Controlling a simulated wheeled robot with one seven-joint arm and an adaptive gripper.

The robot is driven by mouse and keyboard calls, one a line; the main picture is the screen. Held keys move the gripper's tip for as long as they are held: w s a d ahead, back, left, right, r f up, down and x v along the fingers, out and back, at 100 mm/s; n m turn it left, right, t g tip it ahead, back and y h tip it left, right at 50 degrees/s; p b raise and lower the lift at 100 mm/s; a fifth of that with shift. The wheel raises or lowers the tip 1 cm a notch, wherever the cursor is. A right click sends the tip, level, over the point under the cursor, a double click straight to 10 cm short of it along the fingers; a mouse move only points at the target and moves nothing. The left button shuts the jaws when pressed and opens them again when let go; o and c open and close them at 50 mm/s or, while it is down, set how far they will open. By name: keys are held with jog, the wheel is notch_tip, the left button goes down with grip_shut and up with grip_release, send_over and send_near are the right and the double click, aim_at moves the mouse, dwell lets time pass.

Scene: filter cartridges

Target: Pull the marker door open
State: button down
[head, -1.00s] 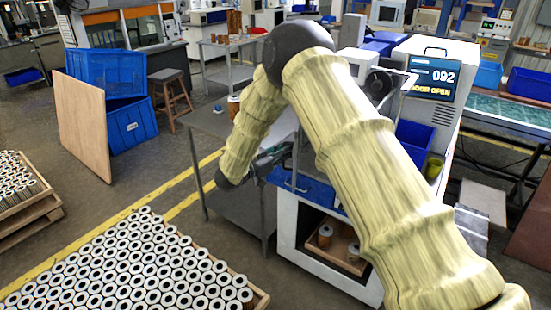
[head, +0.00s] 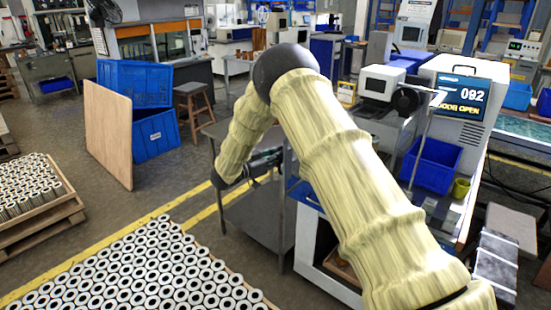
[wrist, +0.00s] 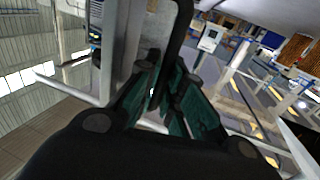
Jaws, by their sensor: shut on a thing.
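The marker (head: 455,110) is a white machine at the right in the head view, with a screen (head: 472,97) reading 092 and DOOR OPEN. My gripper (head: 272,160) is left of the machine front, partly hidden behind my forearm. In the wrist view, my gripper's green fingers (wrist: 160,98) are closed around a black bar-shaped handle (wrist: 178,45). A grey-framed clear panel, seemingly the door (wrist: 120,45), stands just left of the handle. In the head view my arm hides most of the door, so its exact angle cannot be told.
A grey table (head: 255,215) stands close below my gripper. A tray of filter cartridges (head: 130,270) fills the lower left. Open floor lies left of the table.

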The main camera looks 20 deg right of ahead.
jog(key=c, duration=1.8)
grip_release()
jog(key=shift+d, duration=0.1)
jog(key=a, duration=0.4)
jog(key=s+a, duration=0.1)
jog(key=a, duration=0.3)
jog(key=s+a, duration=0.1)
jog(key=a, duration=0.2)
jog(key=shift+s+a, duration=0.15)
jog(key=shift+a, duration=0.25)
